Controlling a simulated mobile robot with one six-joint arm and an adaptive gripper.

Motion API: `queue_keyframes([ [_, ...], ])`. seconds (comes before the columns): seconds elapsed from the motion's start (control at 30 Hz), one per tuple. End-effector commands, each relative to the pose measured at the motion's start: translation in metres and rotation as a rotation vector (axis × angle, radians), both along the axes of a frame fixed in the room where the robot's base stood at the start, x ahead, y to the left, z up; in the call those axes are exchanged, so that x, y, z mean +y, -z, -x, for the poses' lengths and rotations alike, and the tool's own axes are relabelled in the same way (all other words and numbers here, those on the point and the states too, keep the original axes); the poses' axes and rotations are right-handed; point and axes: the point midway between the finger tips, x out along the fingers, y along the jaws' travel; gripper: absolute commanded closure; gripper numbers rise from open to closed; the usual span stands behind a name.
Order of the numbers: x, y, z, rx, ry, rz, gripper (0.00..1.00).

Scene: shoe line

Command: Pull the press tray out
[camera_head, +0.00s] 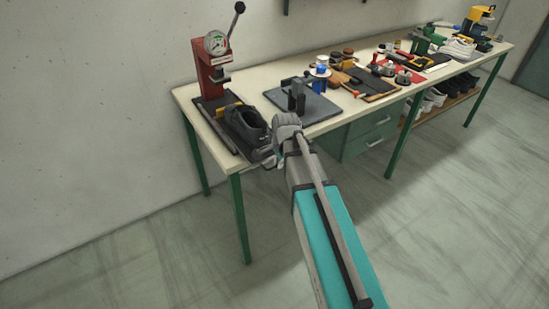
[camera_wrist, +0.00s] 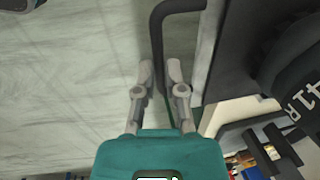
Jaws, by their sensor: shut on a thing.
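The red press (camera_head: 210,68) with its round gauge and black lever stands at the left end of the bench. The dark press tray (camera_head: 222,132) lies at its foot and carries a black shoe (camera_head: 246,122). In the wrist view the tray (camera_wrist: 228,62) is a dark plate at right, with the shoe (camera_wrist: 293,75) marked "41 R" on it. The tray's black bent handle (camera_wrist: 156,42) runs down between the fingers of my gripper (camera_wrist: 160,76), which is shut on it. In the head view my arm hides most of the gripper and the handle.
The bench (camera_head: 185,95) has green legs. A dark grey plate (camera_head: 318,108) with a black fixture lies just right of the tray. Tools, cans and mats fill the bench further right. A green drawer unit (camera_head: 370,132) hangs below. The floor in front is open.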

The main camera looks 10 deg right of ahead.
Motion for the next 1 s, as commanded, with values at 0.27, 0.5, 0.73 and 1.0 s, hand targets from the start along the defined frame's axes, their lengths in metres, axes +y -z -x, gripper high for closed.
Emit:
queue_keyframes([
  [0.27,-0.0014,0.0000,0.0011,-0.002,0.000,0.002,1.00],
  [0.5,-0.0011,-0.0001,0.0010,-0.002,0.000,0.002,0.52],
  [0.73,-0.0009,0.0000,0.0013,-0.001,0.000,0.001,0.52],
  [1.0,-0.0007,-0.0001,0.0014,0.000,0.000,0.001,0.52],
])
